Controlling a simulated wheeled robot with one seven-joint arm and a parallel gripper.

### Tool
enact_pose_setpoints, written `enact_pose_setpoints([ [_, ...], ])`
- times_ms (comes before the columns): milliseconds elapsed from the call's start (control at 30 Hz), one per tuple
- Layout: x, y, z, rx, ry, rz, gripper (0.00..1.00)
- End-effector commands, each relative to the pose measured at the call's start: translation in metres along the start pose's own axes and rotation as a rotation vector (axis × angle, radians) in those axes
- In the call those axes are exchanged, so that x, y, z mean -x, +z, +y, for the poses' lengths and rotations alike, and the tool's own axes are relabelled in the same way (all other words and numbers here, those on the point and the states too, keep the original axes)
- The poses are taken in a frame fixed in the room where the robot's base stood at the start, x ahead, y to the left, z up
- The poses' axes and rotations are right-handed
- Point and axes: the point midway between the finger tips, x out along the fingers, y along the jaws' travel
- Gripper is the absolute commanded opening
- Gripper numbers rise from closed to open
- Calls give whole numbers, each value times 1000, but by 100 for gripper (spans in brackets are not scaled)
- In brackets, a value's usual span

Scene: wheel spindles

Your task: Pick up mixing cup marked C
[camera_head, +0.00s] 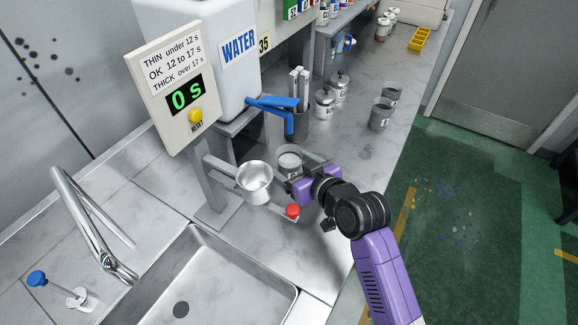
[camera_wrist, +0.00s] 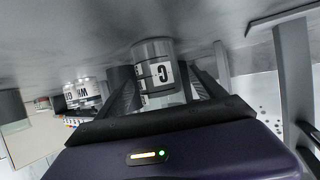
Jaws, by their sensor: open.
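The mixing cup marked C (camera_wrist: 157,76) is a grey cylinder with a black C on a white label. It appears upside down in the wrist view, between the two fingers and just beyond or level with their tips; I cannot tell exactly. In the head view, a grey cup (camera_head: 289,160) that looks like the same one stands on the counter beside my gripper (camera_head: 287,184), partly hidden by it. My gripper also shows in the wrist view (camera_wrist: 165,92), with its dark fingers apart on either side of the cup. I see no grip on it.
A metal cup (camera_head: 254,181) sits in a stand left of my gripper, with a red knob (camera_head: 292,211) nearby. Two grey cups (camera_head: 380,114) (camera_head: 392,91) stand right. A water tank (camera_head: 200,50) with a blue tap (camera_head: 272,102) is behind. The sink (camera_head: 205,285) lies in front.

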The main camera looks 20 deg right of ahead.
Motion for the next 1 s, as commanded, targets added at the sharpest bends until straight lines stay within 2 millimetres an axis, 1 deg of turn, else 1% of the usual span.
enact_pose_setpoints([
  [33,-7,-3,0,0,-1,0,79],
  [200,-30,-3,0,-1,0,0,79],
  [300,-39,-2,0,-1,1,0,79],
  [400,-42,-2,0,-1,1,0,79],
  [567,-42,-1,0,0,1,0,79],
  [600,-42,-1,0,0,1,0,77],
  [767,-42,-1,0,0,1,0,46],
  [800,-42,-1,0,0,1,0,38],
  [867,-42,-1,0,0,1,0,26],
  [900,-42,-1,0,0,1,0,18],
  [967,-42,-1,0,0,1,0,6],
  [1000,-41,-2,0,0,1,2,3],
])
